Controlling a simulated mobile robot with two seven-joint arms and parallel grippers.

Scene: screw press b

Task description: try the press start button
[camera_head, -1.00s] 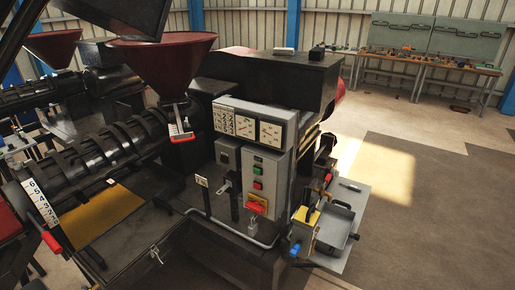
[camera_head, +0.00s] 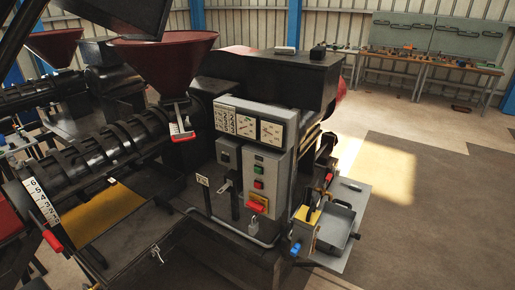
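The screw press (camera_head: 108,150) stands in front of me, with a ribbed black barrel and a red hopper (camera_head: 165,60). Its grey control panel (camera_head: 274,165) faces me near the middle of the view. A green button (camera_head: 258,169) sits on the panel above a red button (camera_head: 258,184). Below them is a red handle (camera_head: 256,206) on a yellow plate, lying roughly level. A padlock (camera_head: 253,227) hangs under it; I cannot tell whether it is locked through the handle. Meters (camera_head: 271,132) are above the buttons. Neither of my grippers is in view.
A grey tray (camera_head: 337,222) with small items projects at the press's right side. A red-ended lever (camera_head: 53,241) is at the lower left. A workbench (camera_head: 430,63) with tools stands at the back right. The floor on the right (camera_head: 440,215) is clear.

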